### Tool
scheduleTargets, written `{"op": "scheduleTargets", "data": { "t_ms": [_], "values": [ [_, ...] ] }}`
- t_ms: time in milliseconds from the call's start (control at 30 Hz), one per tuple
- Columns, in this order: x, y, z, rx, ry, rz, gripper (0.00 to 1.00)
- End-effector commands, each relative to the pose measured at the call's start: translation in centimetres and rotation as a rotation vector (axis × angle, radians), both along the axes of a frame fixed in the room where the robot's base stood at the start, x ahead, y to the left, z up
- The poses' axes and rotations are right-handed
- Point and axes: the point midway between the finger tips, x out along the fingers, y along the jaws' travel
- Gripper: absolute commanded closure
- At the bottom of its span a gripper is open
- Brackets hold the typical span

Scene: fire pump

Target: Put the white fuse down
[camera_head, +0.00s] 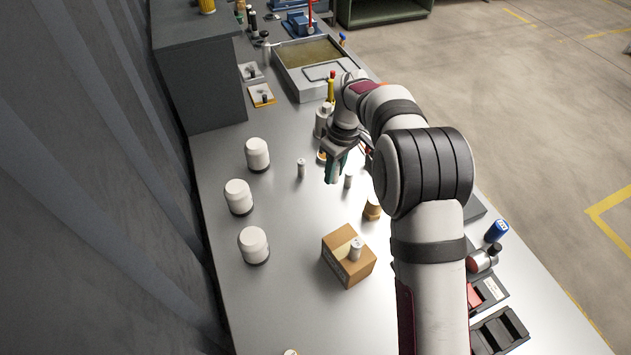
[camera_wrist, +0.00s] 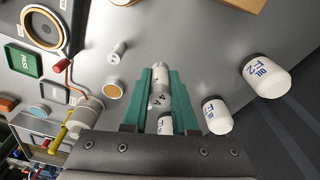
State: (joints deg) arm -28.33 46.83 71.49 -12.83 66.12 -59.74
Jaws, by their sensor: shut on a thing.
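My gripper (camera_head: 337,163) hangs over the middle of the bench. In the wrist view, its teal fingers (camera_wrist: 160,98) are shut on the white fuse (camera_wrist: 158,98), whose end is marked "4A". In the head view, the fingers and arm mostly hide the held fuse, and I cannot tell its gap to the bench. A small fuse (camera_head: 348,181) stands just right of the gripper; another small fuse (camera_head: 300,168) stands to its left. A further fuse (camera_head: 355,247) stands on the cardboard box (camera_head: 340,262).
Three white jars (camera_head: 238,197) with dark bases line the left side of the bench. A brown pot (camera_head: 372,208) stands between the box and my arm. A grey tray (camera_head: 300,82) lies at the back. Bare bench lies between the jars and the box.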

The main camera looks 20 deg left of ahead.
Motion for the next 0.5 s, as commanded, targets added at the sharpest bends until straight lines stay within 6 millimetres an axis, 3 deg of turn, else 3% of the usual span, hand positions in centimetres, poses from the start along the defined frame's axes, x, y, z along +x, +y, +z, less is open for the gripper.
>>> {"op": "scheduleTargets", "data": {
  "t_ms": [133,267,400,500],
  "values": [
    [-0.4,-3.4,2.2,0.002,-0.001,-0.043,1.0],
    [-2.2,-8.7,4.9,0.002,-0.003,-0.122,1.0],
    [-5.9,-14.7,7.5,0.002,-0.004,-0.22,1.0],
    [-8.9,-18.1,8.5,0.001,-0.003,-0.281,1.0]
  ]
}}
